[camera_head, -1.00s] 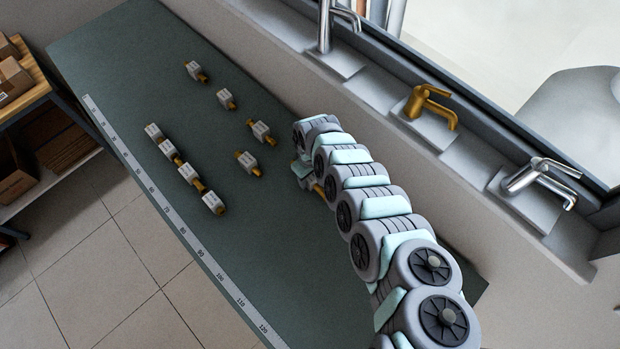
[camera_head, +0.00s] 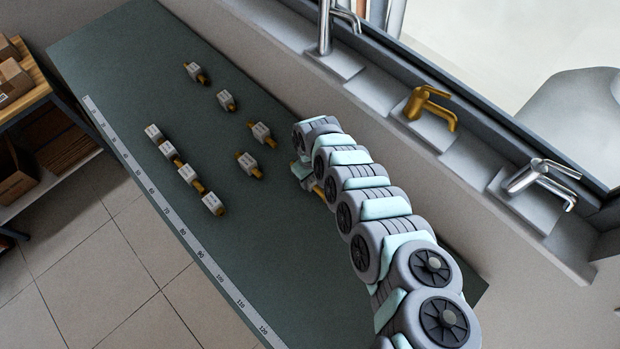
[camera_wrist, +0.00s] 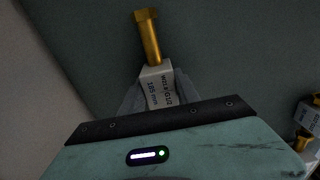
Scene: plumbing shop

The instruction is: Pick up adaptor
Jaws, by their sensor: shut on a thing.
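In the wrist view an adaptor (camera_wrist: 151,55) with a brass threaded end and a white printed label sits between the fingers of my gripper (camera_wrist: 153,92), which is shut on it. The label reads in part "105 mm". In the head view my gripper (camera_head: 303,170) is at the end of the arm, over the right part of the green bench, and the arm hides much of it. Several other adaptors with white labels lie on the bench, among them one near my gripper (camera_head: 262,134) and one to its left (camera_head: 249,164).
The green bench (camera_head: 270,270) carries a ruler strip (camera_head: 200,255) along its front edge. Four-part row of adaptors (camera_head: 188,174) lies near that edge. Taps stand on the ledge behind, including a brass one (camera_head: 428,106). A shelf with boxes (camera_head: 12,78) is at left. The bench's near part is clear.

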